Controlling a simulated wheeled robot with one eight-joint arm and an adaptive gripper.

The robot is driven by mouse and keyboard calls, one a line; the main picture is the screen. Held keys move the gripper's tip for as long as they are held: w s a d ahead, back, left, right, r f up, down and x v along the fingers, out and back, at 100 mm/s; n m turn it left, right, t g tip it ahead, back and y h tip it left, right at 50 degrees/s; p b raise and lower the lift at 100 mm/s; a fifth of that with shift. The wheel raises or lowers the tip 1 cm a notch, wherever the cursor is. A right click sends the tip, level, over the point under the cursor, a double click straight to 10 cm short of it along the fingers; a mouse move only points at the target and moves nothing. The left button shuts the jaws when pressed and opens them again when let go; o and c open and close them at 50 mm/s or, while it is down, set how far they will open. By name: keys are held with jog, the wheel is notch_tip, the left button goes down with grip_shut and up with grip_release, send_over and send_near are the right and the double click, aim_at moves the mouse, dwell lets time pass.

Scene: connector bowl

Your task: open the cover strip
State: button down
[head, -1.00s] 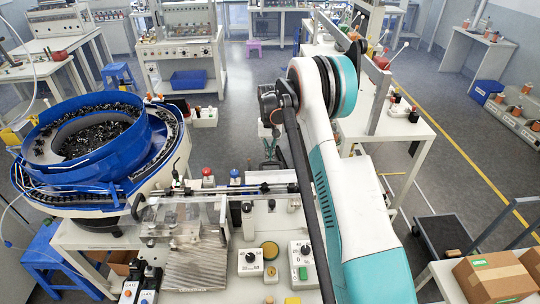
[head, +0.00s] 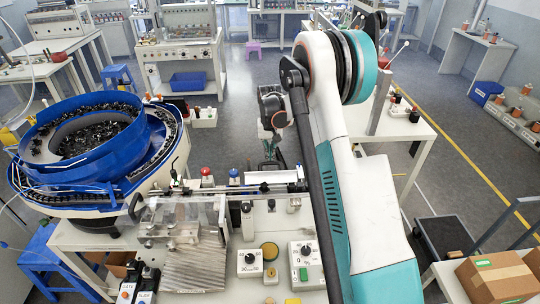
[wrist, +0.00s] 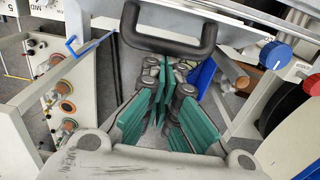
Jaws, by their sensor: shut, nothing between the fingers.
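My gripper (head: 270,163) hangs fingers down past the far side of the table, partly behind my arm. In the wrist view its green-padded fingers (wrist: 160,95) are shut with nothing between them. A black U-shaped handle (wrist: 168,48) shows just beyond the fingers in that view, apart from them as far as I can tell. I cannot tell whether it belongs to the cover strip.
A red knob (head: 206,172) and a blue knob (head: 234,177) stand near the strip's far edge; the blue one also shows in the wrist view (wrist: 274,55). Control boxes (head: 307,256) stand at the front of the table.

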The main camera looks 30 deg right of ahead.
notch_tip(320, 180, up, 12)
dwell(0.6)
jog(key=shift+f, duration=0.1)
